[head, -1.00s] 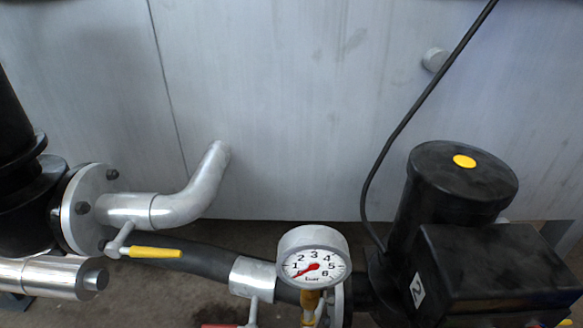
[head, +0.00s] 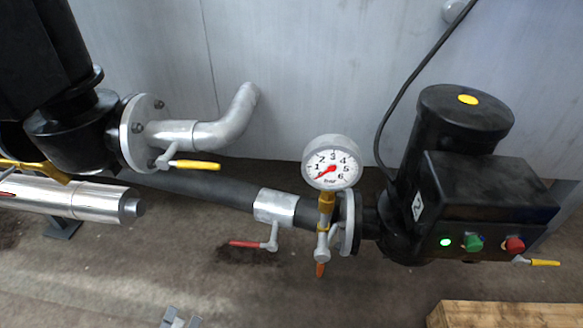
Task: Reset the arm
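Only the grey tips of my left gripper (head: 181,319) show, at the bottom edge of the head view, left of the middle. They are low in the picture, over the concrete floor, and nothing is seen held at the visible part. The rest of the gripper and its arm are cut off by the frame edge, so I cannot tell how far it is open. My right gripper is not in view.
A pump (head: 462,165) with lit buttons stands at right. A pressure gauge (head: 332,162), a red-handled valve (head: 246,244) and a yellow-handled valve (head: 194,165) are on pipes. A wooden crate (head: 500,314) is at bottom right.

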